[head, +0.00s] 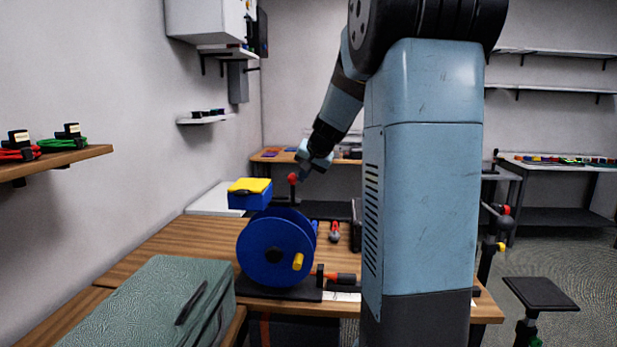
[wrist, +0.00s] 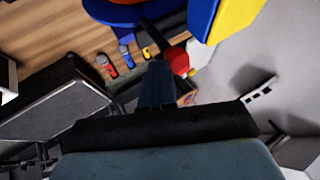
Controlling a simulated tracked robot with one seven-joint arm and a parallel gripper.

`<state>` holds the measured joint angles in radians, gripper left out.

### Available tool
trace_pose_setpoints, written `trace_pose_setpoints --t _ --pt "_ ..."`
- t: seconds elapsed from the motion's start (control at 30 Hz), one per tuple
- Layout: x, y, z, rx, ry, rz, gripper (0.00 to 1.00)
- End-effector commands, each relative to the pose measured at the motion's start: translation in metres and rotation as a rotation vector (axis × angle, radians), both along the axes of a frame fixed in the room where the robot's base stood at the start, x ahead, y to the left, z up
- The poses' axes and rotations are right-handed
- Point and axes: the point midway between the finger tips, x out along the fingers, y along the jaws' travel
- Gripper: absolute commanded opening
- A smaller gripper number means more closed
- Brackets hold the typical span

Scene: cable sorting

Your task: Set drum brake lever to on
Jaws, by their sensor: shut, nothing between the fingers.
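The blue cable drum (head: 268,252), with a yellow crank knob (head: 298,262), stands on a dark base on the wooden table. Behind its top rises the brake lever (head: 292,179), a red ball on a dark stem, looking about upright in the head view. My gripper (head: 304,168) is just right of and above the red ball. In the wrist view my gripper's shut fingers (wrist: 156,72) are immediately left of the lever's red knob (wrist: 178,62); whether they touch it I cannot tell. The lever's base is hidden behind the drum. Part of the drum (wrist: 115,12) shows at the top.
A blue box with a yellow lid (head: 249,194) stands close left of the lever. A green-grey case (head: 160,300) fills the near left.

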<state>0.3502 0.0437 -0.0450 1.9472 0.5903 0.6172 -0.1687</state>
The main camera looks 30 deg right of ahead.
Motion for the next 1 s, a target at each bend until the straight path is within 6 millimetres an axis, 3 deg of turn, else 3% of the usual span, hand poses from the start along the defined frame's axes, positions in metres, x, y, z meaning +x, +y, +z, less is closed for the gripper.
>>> trace_pose_setpoints --t 0.33,0.6,1.0 --pt "0.000 0.001 0.002 0.000 -0.004 0.005 0.00" --pt "-0.018 -0.021 0.002 0.001 -0.002 0.012 0.00" --pt "-0.056 -0.014 0.068 -0.001 -0.004 0.016 0.00"
